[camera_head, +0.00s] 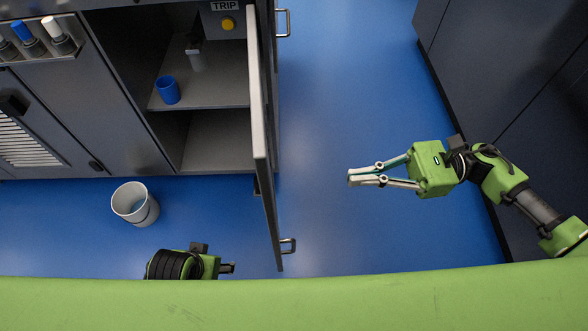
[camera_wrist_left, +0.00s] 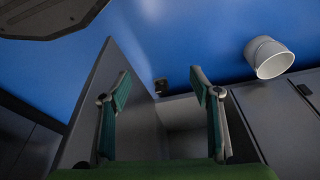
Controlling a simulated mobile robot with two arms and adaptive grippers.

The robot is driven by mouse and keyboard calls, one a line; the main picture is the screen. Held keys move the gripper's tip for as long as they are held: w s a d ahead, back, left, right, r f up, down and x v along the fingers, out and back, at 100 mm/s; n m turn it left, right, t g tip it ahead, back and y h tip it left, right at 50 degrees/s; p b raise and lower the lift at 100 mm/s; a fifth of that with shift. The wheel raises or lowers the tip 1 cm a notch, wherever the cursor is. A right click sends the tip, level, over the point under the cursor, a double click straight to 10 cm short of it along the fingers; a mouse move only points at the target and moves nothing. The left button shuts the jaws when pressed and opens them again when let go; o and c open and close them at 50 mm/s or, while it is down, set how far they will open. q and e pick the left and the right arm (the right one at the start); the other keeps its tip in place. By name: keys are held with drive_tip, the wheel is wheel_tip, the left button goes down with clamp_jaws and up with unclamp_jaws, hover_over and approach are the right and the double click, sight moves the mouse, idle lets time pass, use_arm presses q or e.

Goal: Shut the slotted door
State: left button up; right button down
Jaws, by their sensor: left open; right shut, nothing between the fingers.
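A louvred panel (camera_head: 25,143) is on the cabinet front at the far left and looks flush. My left gripper (camera_head: 230,268) is at the bottom, left of the open door, partly hidden by my green body. In the left wrist view its fingers (camera_wrist_left: 160,88) are open and empty, with a plain grey panel (camera_wrist_left: 105,75) behind the left finger. My right gripper (camera_head: 351,178) is shut and empty, right of the door, apart from it.
Inside the open compartment, a blue cup (camera_head: 168,90) sits on the shelf (camera_head: 225,92). A dark cabinet (camera_head: 500,75) bounds the right side. Floor between it and the door is clear.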

use_arm(q)
wheel_tip(320, 180, down, 6)
drive_tip(key=s+p, duration=0.1)
use_arm(e)
drive_tip(key=s+a, duration=0.1)
drive_tip(key=a, duration=1.2)
drive_tip(key=shift+a, duration=0.4)
drive_tip(key=shift+s+f, duration=0.1)
drive_tip(key=shift+a, duration=0.1)
